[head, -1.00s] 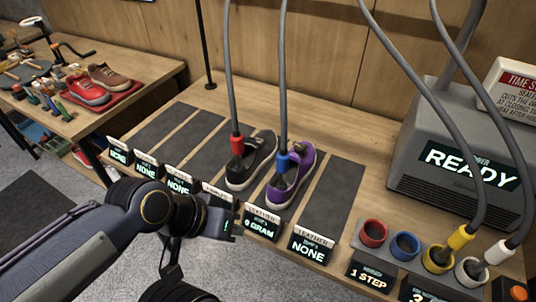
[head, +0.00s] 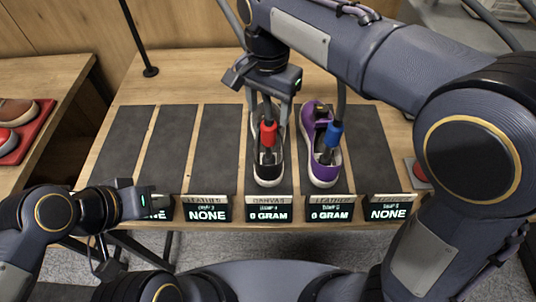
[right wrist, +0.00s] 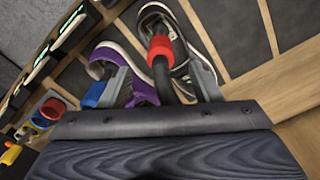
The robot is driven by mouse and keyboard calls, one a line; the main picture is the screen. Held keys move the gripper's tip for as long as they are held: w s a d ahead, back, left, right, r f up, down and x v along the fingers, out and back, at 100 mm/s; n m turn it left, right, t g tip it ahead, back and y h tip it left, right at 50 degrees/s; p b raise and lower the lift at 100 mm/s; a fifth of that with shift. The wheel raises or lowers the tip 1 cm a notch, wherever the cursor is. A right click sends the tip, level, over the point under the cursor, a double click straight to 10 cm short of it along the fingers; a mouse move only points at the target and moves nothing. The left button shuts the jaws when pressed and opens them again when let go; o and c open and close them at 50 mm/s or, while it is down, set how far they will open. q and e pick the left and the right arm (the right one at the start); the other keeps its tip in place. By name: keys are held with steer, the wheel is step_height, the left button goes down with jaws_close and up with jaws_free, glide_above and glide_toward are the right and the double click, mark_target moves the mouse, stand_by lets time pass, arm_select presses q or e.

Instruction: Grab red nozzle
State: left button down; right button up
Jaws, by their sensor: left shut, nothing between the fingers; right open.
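The red nozzle (head: 268,133) hangs on a grey hose, its tip down in the black sneaker (head: 270,174). My right gripper (head: 268,108) is open just above the nozzle. In the right wrist view, the red nozzle (right wrist: 161,48) and its dark hose show between the two spread fingers of the right gripper (right wrist: 166,88); I cannot tell whether either finger touches. My left gripper (head: 142,204) is shut and empty, low on the left by the front label signs, apart from the nozzle.
A purple sneaker (head: 316,165) with a blue nozzle (head: 333,136) in it stands close on the right of the black sneaker. Label signs (head: 207,210) line the bench's front edge. The dark mats (head: 170,150) to the left are empty. A thin black post (head: 138,40) stands behind.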

mark_target(269, 127)
step_height(269, 127, down, 7)
steer(key=shift+r, duration=0.2)
jaws_close()
stand_by(0.5)
